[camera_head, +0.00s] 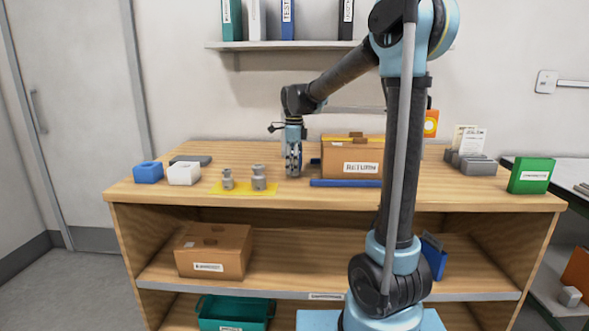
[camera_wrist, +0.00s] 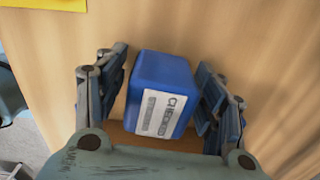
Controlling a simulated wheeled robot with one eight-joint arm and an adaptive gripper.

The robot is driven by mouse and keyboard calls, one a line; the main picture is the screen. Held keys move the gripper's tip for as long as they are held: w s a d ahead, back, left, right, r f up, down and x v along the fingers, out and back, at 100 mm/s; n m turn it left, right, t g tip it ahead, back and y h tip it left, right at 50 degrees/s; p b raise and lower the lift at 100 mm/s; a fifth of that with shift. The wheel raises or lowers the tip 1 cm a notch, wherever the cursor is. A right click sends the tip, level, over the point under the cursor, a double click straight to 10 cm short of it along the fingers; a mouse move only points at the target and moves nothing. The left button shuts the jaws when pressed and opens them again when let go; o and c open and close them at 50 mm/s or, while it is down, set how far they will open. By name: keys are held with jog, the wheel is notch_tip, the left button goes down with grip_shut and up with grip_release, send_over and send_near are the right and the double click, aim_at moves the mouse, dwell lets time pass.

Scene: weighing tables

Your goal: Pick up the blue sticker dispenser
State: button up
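A blue box with a white label, which I take for the blue sticker dispenser (camera_wrist: 165,78), stands between my fingers in the wrist view. Its label reads roughly "CHECKED". My gripper (camera_wrist: 165,92) is open around it, one finger on each side, with a narrow gap at the left finger and a very small one at the right. In the head view my gripper (camera_head: 293,172) points down, low at the wooden tabletop (camera_head: 330,200), left of the RETURN box. I cannot clearly make out the dispenser there.
The RETURN box (camera_head: 352,158) stands close right of my gripper, with a blue bar (camera_head: 345,183) in front. Grey weights (camera_head: 259,178) stand on a yellow mat (camera_head: 228,190) to the left. Blue (camera_head: 148,173) and white (camera_head: 184,173) blocks lie further left; a green box (camera_head: 531,176) is far right.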

jog(key=c, duration=1)
notch_tip(320, 180, up, 10)
jog(key=shift+r, duration=0.1)
